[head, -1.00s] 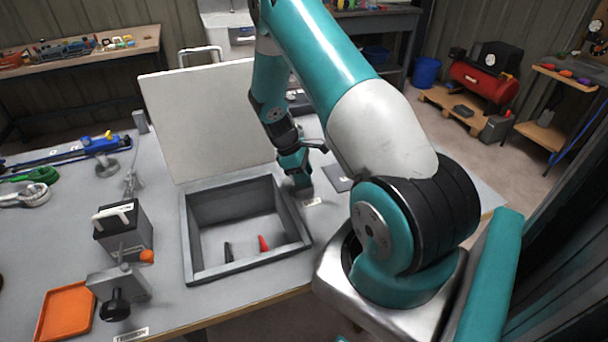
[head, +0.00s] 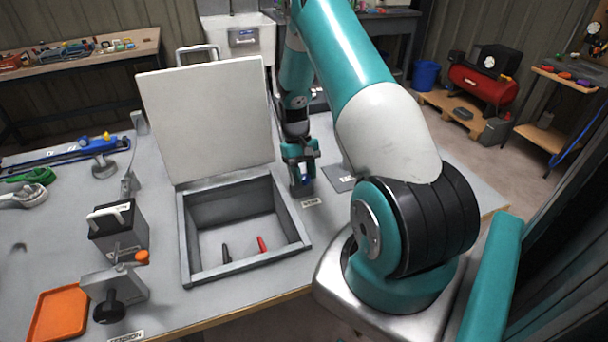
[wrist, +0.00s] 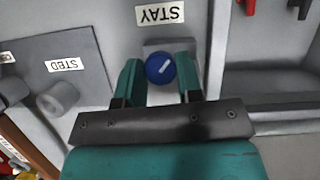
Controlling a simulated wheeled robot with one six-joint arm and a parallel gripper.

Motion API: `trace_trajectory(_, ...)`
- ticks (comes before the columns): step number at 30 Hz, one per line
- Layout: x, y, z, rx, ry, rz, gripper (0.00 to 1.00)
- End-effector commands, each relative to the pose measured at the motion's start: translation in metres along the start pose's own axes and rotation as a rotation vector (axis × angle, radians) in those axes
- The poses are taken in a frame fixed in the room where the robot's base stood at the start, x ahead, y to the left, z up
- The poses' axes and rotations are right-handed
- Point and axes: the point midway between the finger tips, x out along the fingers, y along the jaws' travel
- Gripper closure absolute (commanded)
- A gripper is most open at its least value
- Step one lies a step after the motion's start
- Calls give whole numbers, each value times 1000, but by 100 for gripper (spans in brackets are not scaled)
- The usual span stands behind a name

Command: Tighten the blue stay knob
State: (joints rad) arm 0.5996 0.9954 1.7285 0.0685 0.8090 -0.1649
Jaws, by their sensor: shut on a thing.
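The blue stay knob (wrist: 160,68) shows in the wrist view between the two fingers of my gripper (wrist: 158,75). It is round with a pale bar mark on its face, and a grey block stands just behind it. The fingers are shut on its two sides. A white label reading STAY (wrist: 160,14) lies beside it. In the head view my gripper (head: 301,180) points down right of the open box (head: 185,240), and the knob is mostly hidden by the fingers.
The box's white lid (head: 205,120) stands raised. A red and a black item lie inside the box. In the wrist view a grey plate (wrist: 90,60) and a grey cylinder (wrist: 58,98) are to the left. A black-knobbed block (head: 115,290) and orange tray (head: 58,312) stand front left.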

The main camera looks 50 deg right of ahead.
Motion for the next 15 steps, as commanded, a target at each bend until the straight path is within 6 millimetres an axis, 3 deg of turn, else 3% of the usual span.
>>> trace_trajectory(15,-2,4,-1,452,11,-187,90)
